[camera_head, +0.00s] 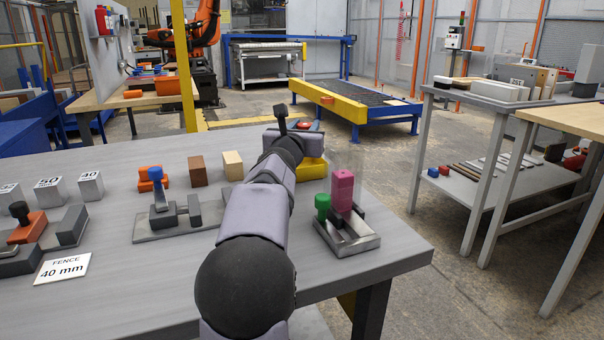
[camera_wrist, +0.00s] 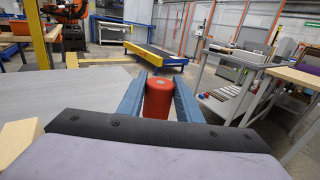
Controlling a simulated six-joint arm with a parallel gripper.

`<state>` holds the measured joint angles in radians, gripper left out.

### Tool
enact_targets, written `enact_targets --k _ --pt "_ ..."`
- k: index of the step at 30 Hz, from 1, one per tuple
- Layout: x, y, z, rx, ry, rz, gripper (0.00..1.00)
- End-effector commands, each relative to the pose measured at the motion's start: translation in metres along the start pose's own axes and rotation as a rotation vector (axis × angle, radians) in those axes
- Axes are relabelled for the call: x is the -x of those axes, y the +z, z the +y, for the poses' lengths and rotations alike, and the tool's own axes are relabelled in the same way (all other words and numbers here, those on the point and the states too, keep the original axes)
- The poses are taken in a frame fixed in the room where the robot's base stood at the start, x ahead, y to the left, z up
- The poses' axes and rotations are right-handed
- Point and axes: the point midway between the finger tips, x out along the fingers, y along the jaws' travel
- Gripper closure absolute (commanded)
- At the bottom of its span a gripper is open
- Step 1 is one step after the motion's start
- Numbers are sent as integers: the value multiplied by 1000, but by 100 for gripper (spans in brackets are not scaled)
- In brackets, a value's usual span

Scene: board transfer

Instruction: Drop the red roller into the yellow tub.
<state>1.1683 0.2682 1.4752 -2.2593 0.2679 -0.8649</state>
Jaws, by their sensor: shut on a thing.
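The red roller (camera_wrist: 158,98) stands between the two blue fingers of my gripper (camera_wrist: 158,96) in the wrist view, and the gripper is shut on it. In the head view, a bit of red (camera_head: 305,124) shows just past the end of my arm; most of the gripper is hidden there. The yellow tub (camera_head: 312,169) is at the back right of the grey table, partly covered by my arm. The roller appears above or close to the tub; the height between them is unclear. The tub does not show in the wrist view.
Right of my arm, a metal fixture (camera_head: 352,238) holds a magenta block (camera_head: 342,188) beside a green knob (camera_head: 322,205). Left are a blue-handled clamp fixture (camera_head: 175,215), brown block (camera_head: 198,170) and tan block (camera_head: 233,165). The table's right edge is close by.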

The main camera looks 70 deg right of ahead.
Motion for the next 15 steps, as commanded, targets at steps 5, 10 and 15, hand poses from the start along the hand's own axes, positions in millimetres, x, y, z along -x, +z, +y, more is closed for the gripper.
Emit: enact_targets --k 5,10,15 --pt "0 1 0 0 0 -1 92" --pt "0 1 0 0 0 -1 47" --pt "0 0 0 0 0 1 47"
